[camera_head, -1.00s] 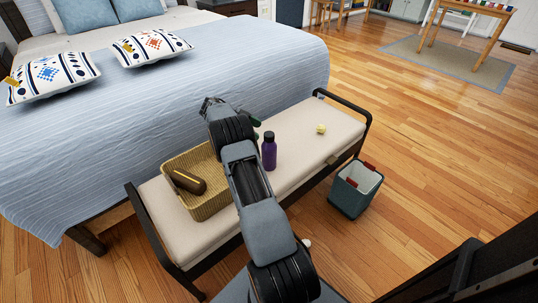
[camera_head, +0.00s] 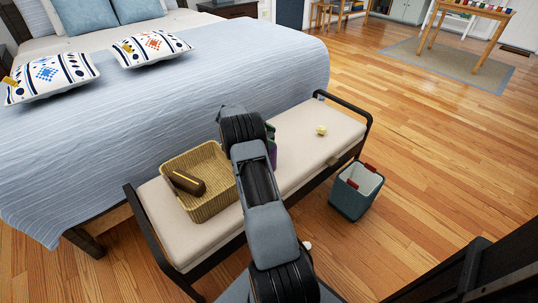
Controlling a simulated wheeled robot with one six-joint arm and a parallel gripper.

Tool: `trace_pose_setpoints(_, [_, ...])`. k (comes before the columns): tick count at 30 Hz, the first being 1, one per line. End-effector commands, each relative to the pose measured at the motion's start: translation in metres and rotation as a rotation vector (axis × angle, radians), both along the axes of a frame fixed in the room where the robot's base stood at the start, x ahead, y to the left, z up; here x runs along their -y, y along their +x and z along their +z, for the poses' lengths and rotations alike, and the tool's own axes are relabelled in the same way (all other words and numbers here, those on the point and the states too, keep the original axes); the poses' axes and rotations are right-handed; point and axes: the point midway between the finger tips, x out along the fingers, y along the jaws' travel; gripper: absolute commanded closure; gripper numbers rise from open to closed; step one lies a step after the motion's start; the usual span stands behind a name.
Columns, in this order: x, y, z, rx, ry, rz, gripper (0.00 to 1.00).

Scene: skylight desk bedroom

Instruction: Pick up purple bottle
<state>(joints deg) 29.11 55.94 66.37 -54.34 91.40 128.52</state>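The purple bottle (camera_head: 273,156) stands on the cream bench cushion, almost wholly hidden behind my arm; only a narrow strip of purple shows at the arm's right edge. My arm reaches over the bench, and its wrist is up and left of the bottle. A small dark green part shows beside the wrist, just above the purple strip; I cannot tell if it belongs to my gripper. My gripper's fingertips are hidden behind the arm, so I cannot tell whether they touch the bottle.
A wicker basket (camera_head: 207,211) with a dark brown cylinder (camera_head: 187,183) in it sits on the bench (camera_head: 300,150), left of my arm. A small yellow object (camera_head: 321,131) lies to the right. A grey-green bin (camera_head: 352,199) stands on the floor. The bed (camera_head: 160,110) is behind.

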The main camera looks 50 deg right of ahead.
Motion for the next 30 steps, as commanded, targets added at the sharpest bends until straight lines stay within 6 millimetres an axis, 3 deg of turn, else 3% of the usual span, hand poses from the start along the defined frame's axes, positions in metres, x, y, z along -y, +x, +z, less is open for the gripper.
trace_pose_setpoints(2, [-0.0001, 0.0001, 0.0001, 0.000, 0.000, 0.000, 0.33])
trace_pose_setpoints(23, [-0.0002, 0.0003, 0.0001, 0.000, 0.000, 0.000, 1.00])
trace_pose_setpoints(30, [-0.0002, 0.0004, 0.0010, 0.001, -0.001, 0.000, 1.00])
